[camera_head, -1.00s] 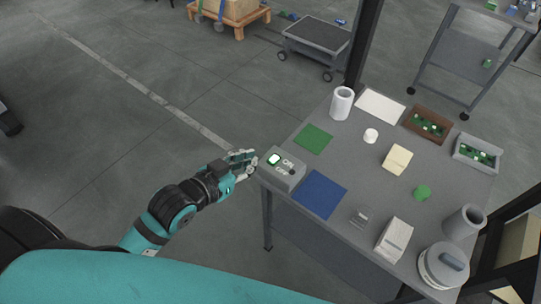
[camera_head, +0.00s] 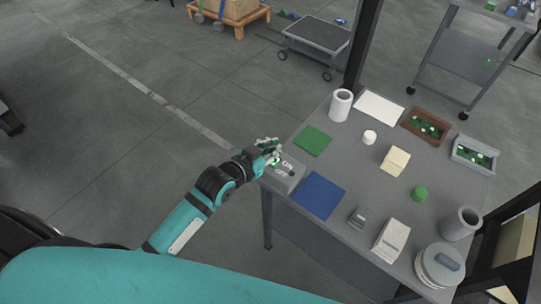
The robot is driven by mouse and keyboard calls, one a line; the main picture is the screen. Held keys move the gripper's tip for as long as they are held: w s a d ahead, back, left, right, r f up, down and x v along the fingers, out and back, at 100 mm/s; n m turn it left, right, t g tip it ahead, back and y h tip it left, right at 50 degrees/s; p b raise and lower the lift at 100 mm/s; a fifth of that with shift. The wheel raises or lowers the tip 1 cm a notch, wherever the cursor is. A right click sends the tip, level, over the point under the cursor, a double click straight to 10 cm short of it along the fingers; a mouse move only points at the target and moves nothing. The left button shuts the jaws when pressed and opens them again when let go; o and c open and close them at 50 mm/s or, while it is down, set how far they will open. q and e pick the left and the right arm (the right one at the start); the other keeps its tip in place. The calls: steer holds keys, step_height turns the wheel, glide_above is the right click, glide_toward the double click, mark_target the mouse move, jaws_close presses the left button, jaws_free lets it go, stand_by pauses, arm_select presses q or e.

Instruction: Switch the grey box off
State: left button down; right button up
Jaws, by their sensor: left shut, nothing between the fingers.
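The grey box (camera_head: 283,179) sits at the near left corner of the grey table (camera_head: 353,164). Its top carries ON and OFF lettering and a dark round spot near the OFF side. A green lit part by the ON side is partly hidden by my fingers. My left gripper (camera_head: 275,155) is shut and empty, with its fingertips over the far left part of the box, at the ON side. I cannot tell whether the fingertips touch it. My right gripper is not in view.
A green sheet (camera_head: 313,141) and a blue sheet (camera_head: 319,195) lie flat near the box. A white cylinder (camera_head: 340,105), a brown tray (camera_head: 427,125) and a round container (camera_head: 440,266) stand farther along the table. A dark post (camera_head: 362,45) rises behind the table.

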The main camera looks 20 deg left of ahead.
arm_select(q)
steer(key=shift+s+a+f, duration=0.1)
steer(key=shift+s+f, duration=0.15)
steer(key=shift+f, duration=0.65)
steer(key=shift+s+a+f, duration=0.1)
steer(key=shift+s+f, duration=0.15)
steer(key=shift+f, duration=0.65)
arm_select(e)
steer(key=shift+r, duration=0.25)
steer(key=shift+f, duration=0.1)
